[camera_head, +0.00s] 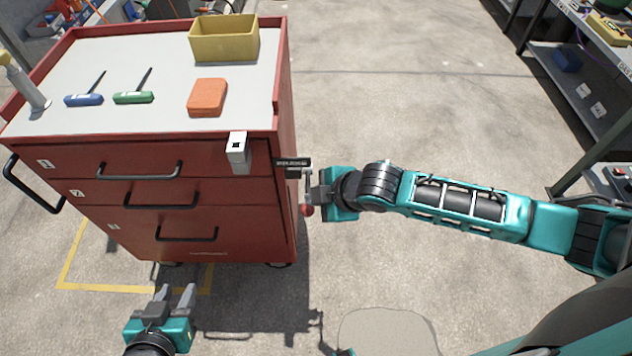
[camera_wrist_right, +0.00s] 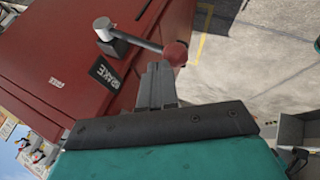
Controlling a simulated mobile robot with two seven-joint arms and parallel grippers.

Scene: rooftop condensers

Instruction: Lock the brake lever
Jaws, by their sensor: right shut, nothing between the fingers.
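The brake lever (camera_head: 306,190) is on the right side of the red cart (camera_head: 180,215), below a dark label plate. It is a grey bar with a red knob hanging at its lower end. In the right wrist view the lever (camera_wrist_right: 135,40) runs from a round pivot to the red knob (camera_wrist_right: 176,53), beside a black BRAKE label (camera_wrist_right: 106,72). My right gripper (camera_head: 317,196) is shut and empty, its fingertips close by the lever; in the wrist view the fingers (camera_wrist_right: 158,72) reach the knob, and I cannot tell if they touch. My left gripper (camera_head: 175,300) is open and empty, low in front of the cart.
The cart top (camera_head: 150,60) holds a yellow bin (camera_head: 224,40), an orange block (camera_head: 207,97) and blue (camera_head: 84,99) and green (camera_head: 133,97) screwdrivers. Black drawer handles stick out in front. A shelf (camera_head: 580,100) stands at right. The floor between is clear.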

